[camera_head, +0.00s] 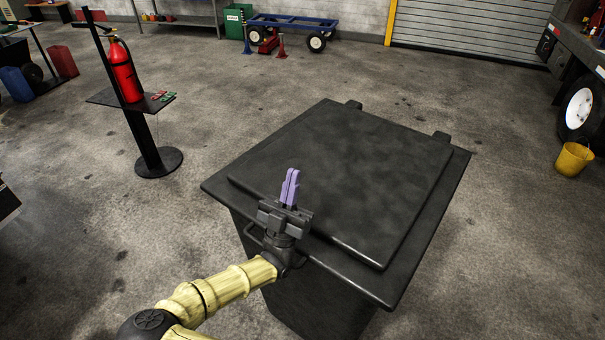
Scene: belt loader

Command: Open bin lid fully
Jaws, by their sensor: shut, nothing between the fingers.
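The bin (300,290) is a dark grey, box-shaped container standing in front of me. Its flat lid (350,165) is down, with two hinge knobs at the far edge. A handle bar shows at the bin's near left side, partly hidden by my gripper. My gripper (290,185), with purple fingers, is shut and empty. It appears over the lid's near left edge, with the fingers pointing away from me. I cannot tell whether it touches the lid.
A yellow bucket (573,159) stands near a truck wheel (579,108) at the right. A blue cart (290,24) is at the back. The floor around the bin is clear.

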